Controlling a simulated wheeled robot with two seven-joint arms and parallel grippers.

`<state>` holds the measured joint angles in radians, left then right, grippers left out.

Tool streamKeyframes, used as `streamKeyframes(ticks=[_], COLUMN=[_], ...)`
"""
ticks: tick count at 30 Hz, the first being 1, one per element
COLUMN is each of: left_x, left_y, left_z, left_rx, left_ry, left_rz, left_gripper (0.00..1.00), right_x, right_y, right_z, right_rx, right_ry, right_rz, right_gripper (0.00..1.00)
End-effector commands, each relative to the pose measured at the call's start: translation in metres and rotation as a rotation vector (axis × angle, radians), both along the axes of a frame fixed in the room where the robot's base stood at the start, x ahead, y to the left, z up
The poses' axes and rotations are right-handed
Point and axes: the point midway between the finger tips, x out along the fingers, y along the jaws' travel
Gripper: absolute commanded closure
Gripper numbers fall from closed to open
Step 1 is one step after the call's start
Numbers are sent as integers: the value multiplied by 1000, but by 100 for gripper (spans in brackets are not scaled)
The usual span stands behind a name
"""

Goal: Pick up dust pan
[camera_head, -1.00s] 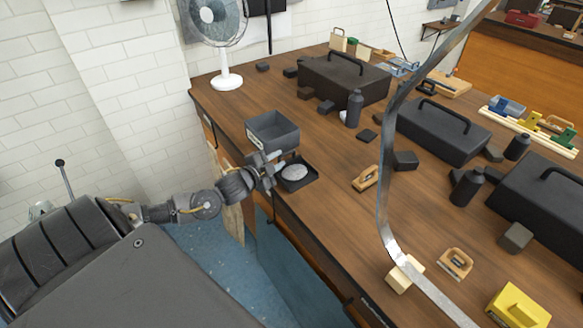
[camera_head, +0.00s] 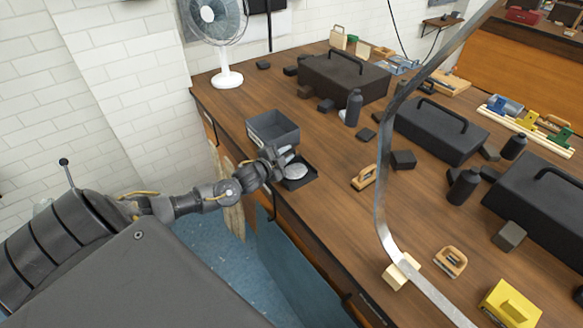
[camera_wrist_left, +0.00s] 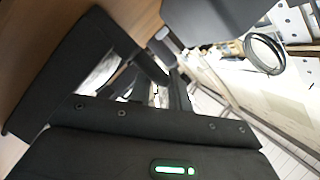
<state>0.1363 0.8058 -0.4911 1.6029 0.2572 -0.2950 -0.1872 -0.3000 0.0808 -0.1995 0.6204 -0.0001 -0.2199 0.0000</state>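The likely dust pan is a flat black tray (camera_head: 308,178) with a pale grey round heap in it. It lies near the left edge of the wooden bench, just in front of a grey open bin. My left gripper (camera_head: 278,158) is at the tray's near left side, partly covering it in the head view. In the left wrist view the black tray (camera_wrist_left: 50,75) fills the left side, close to the dark fingers (camera_wrist_left: 152,78). Whether the fingers are apart or closed on its edge or handle is hidden. My right gripper is not in view.
The grey bin (camera_head: 273,130) stands directly behind my left gripper. Black toolboxes (camera_head: 342,78), dark bottles (camera_head: 353,108) and a wooden-handled tool (camera_head: 364,177) are farther right. A white fan (camera_head: 226,78) stands at the back left corner. A curved metal strip (camera_head: 383,190) crosses the right side.

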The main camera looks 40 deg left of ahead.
Motion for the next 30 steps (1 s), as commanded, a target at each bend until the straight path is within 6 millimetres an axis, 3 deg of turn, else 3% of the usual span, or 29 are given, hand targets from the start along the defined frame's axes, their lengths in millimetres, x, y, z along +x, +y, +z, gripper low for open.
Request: streamKeyframes(ticks=[4,20,26,30], left_x=[0,0,0,-25], left_y=[0,1,1,-4], left_z=[0,4,26,57], left_rx=[0,0,3,5], left_ry=[0,-2,-7,-2], left_rz=[0,1,0,-5], left_gripper=[100,100,100,100], right_x=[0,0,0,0], right_y=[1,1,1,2], right_z=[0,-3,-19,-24], right_rx=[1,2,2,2], right_ry=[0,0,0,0], right_rz=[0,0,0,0], right_gripper=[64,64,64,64])
